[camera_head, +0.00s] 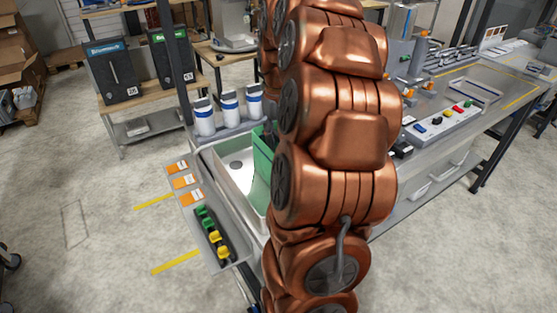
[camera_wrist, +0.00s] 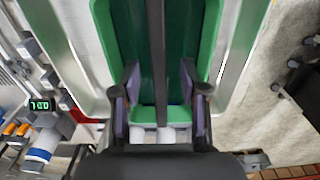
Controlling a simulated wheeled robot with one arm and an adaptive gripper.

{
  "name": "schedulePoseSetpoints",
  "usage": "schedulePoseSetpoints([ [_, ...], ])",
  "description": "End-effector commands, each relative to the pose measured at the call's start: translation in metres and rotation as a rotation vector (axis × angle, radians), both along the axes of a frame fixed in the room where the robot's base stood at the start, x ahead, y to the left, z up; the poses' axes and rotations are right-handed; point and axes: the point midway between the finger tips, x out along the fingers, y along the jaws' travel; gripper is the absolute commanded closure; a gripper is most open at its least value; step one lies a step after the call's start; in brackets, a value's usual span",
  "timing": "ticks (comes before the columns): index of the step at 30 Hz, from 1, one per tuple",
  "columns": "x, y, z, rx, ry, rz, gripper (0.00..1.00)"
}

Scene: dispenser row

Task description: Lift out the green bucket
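The green bucket (camera_head: 262,165) stands in a pale sink basin (camera_head: 225,152) in the head view, largely hidden behind my copper arm. In the wrist view the bucket (camera_wrist: 208,35) fills the upper middle, with green rims and a darker inside. A dark bar (camera_wrist: 157,45), perhaps its handle, runs down the middle of the view. My gripper (camera_wrist: 159,78) is open, its two purple-padded fingers apart on either side of the bar. I see no contact with the bar. In the head view the fingertips are hidden.
Several white bottles with blue bands (camera_head: 229,104) stand behind the basin. A side shelf (camera_head: 212,235) holds orange labels and green and yellow pieces at the front left. A workbench (camera_head: 470,125) with small parts stands right of my arm. Open floor lies left.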

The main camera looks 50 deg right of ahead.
Motion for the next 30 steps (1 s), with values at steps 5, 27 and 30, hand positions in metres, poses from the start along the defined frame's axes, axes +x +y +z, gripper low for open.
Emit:
schedulePoseSetpoints([
  [5, 0.0002, 0.0000, 0.0001, 0.000, 0.000, 0.000, 0.77],
  [27, 0.0003, 0.0001, 0.0004, 0.000, -0.001, 0.001, 1.00],
  [30, 0.0004, 0.0001, 0.0012, -0.002, -0.002, 0.001, 1.00],
])
